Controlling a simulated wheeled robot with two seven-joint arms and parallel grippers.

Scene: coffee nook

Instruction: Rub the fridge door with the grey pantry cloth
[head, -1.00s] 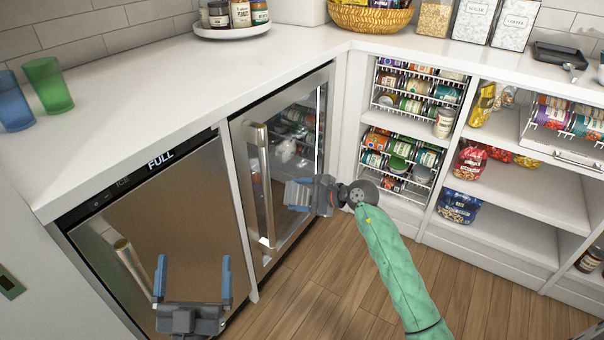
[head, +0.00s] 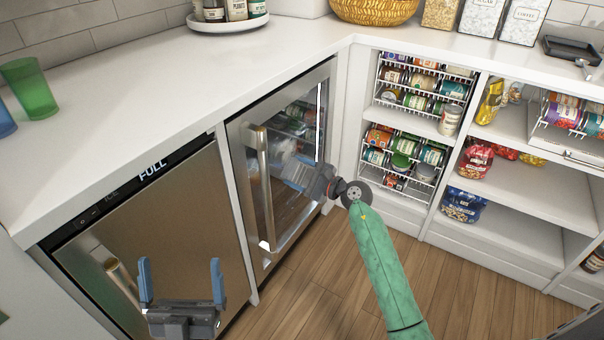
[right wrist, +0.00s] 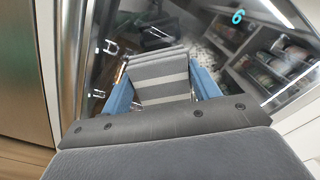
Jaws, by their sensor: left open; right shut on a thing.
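The fridge door (head: 262,210) is a steel-framed glass door with a long vertical handle (head: 264,185), and it is shut. My right gripper (head: 297,170) is at the middle of its glass, right of the handle. In the right wrist view, the grey cloth (right wrist: 160,80) with lighter stripes is held between its blue fingers, right in front of the glass. I cannot tell for certain whether the cloth touches the glass. My left gripper (head: 181,275) is open and empty, in front of the steel ice machine (head: 150,220).
A white counter (head: 170,95) runs above both appliances, with a green cup (head: 30,88) at its left. Open shelves with can racks (head: 405,160) and snack bags (head: 473,162) stand to the right. The wooden floor (head: 330,280) in front is clear.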

